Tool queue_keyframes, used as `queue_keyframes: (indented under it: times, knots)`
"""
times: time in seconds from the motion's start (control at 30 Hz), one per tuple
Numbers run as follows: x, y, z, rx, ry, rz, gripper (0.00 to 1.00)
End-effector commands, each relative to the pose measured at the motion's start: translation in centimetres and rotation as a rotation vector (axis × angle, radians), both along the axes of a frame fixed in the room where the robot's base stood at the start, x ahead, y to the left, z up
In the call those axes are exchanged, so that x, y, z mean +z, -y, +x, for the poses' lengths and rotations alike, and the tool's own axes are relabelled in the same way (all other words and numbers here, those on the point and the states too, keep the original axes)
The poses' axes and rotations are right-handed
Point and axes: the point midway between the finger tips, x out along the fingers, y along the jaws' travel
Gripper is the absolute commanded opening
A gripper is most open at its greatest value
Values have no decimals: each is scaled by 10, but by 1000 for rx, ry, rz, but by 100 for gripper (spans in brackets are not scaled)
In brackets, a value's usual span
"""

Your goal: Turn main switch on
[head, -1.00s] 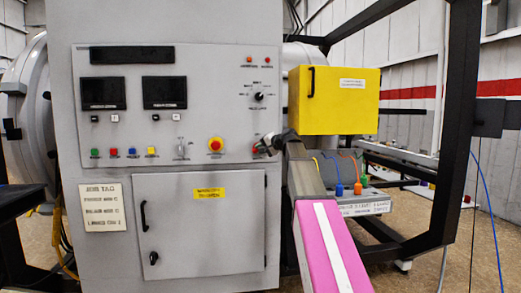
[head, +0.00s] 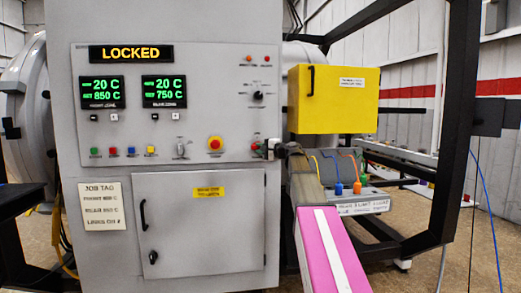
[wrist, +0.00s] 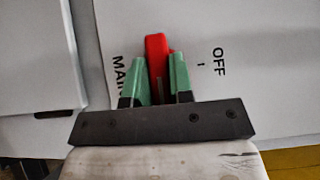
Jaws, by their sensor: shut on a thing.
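The main switch is a red handle (wrist: 155,55) on the grey panel, with the printed words "MAIN" and "OFF" beside it in the wrist view. My gripper (wrist: 160,80) has green fingertips, one on each side of the red handle, and is shut on it. In the head view my gripper (head: 262,147) is at the right edge of the control cabinet (head: 230,100), over the switch, which it partly hides. The cabinet's display (head: 131,54) reads "LOCKED", and two screens (head: 102,92) show green figures, 20 C over 850 C and 20 C over 750 C.
A red emergency button on yellow (head: 215,143) sits left of my gripper. A yellow box (head: 333,99) is close on the right, above my arm. A grey box with coloured plugs (head: 362,206) and a black frame (head: 455,110) stand further right.

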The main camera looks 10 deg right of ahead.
Motion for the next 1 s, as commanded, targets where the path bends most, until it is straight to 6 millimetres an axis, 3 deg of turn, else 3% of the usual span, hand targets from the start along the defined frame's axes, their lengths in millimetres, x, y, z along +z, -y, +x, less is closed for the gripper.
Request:
queue_keyframes:
  times: [0.3, 0.33, 0.4, 0.77, 1.0]
  knots:
    - [-1, 0, 0, -1, -1, 3, 0]
    - [-1, 0, 0, -1, -1, 3, 24]
    - [-1, 0, 0, -1, -1, 3, 47]
    - [0, 3, -3, -1, -1, 2, 47]
    - [-1, 27, -29, -3, -1, 2, 47]
